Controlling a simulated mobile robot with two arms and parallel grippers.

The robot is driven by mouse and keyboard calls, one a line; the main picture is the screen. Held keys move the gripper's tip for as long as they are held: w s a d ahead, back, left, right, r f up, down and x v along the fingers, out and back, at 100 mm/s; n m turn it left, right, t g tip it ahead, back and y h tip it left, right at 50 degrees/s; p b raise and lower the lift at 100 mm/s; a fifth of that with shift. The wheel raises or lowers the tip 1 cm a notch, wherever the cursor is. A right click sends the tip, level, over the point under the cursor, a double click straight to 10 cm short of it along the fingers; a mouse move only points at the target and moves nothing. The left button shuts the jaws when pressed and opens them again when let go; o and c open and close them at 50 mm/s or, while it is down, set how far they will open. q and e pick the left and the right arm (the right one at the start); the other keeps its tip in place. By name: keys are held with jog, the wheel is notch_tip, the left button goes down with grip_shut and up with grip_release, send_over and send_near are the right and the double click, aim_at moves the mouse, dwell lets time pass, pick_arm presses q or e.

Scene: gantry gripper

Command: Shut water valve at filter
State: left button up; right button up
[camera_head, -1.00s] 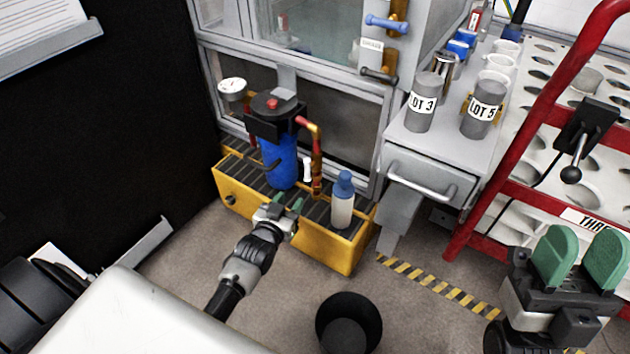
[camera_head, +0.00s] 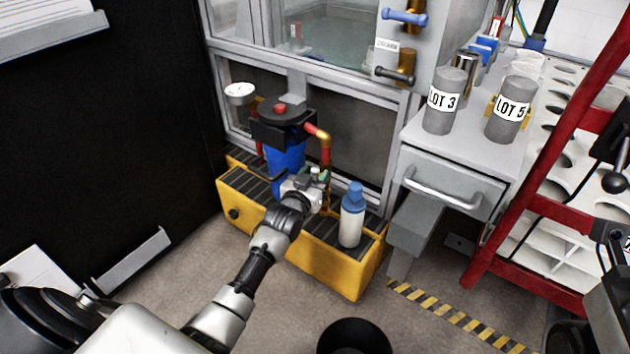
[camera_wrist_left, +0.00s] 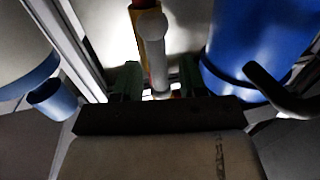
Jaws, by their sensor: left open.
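The water filter has a blue housing (camera_head: 284,157) under a black head with a red button. A copper pipe (camera_head: 325,158) runs down its right side. My left gripper (camera_head: 318,178) is open in front of that pipe, just right of the housing, and partly hides the valve. In the left wrist view, the pale valve lever (camera_wrist_left: 155,45) hangs between the green finger pads of my left gripper (camera_wrist_left: 157,80). I cannot tell whether a pad touches it. The blue housing (camera_wrist_left: 240,45) is close beside the right finger. Part of my right arm shows at the right edge; its fingertips are out of view.
The filter stands on a yellow grated tray (camera_head: 325,265). A white bottle with a blue cap (camera_head: 352,215) stands close right of my left gripper. A drawer cabinet (camera_head: 450,180) and red rack (camera_head: 520,225) are further right. A dark bin (camera_head: 355,338) is on the floor in front.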

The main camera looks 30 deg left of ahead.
pick_arm(q)
jog(key=shift+w, duration=0.15)
jog(key=shift+c, duration=0.4)
grip_shut()
